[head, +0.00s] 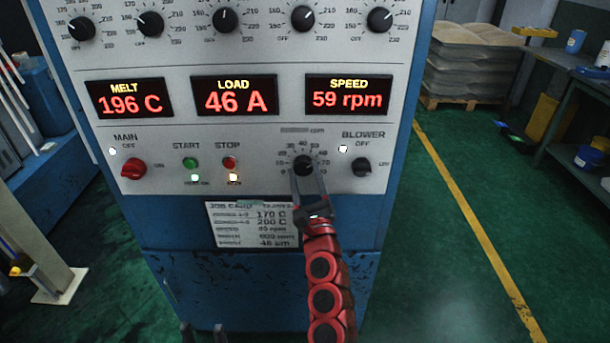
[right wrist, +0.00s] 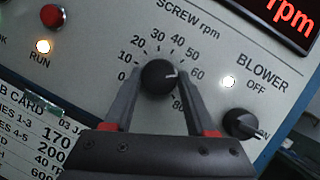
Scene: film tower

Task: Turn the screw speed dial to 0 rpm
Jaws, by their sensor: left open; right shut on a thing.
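The black screw speed dial (head: 303,164) is on the grey panel, below the speed display (head: 348,97), which reads 59 rpm. In the right wrist view the dial (right wrist: 158,75) has its white mark pointing right, near 60. The 0 of its scale is at the lower left. My right gripper (head: 308,172) is shut on the dial, one finger on each side; both fingers also show in the right wrist view (right wrist: 160,88). My left gripper (head: 203,332) shows only as two dark fingertips at the bottom edge, apart and empty.
The blower knob (head: 361,165) is close to the right of the dial. The stop button (head: 230,162), start button (head: 190,162) and red main switch (head: 133,168) are to the left. A job card (head: 250,224) hangs below. Green floor (head: 425,270) is open at right.

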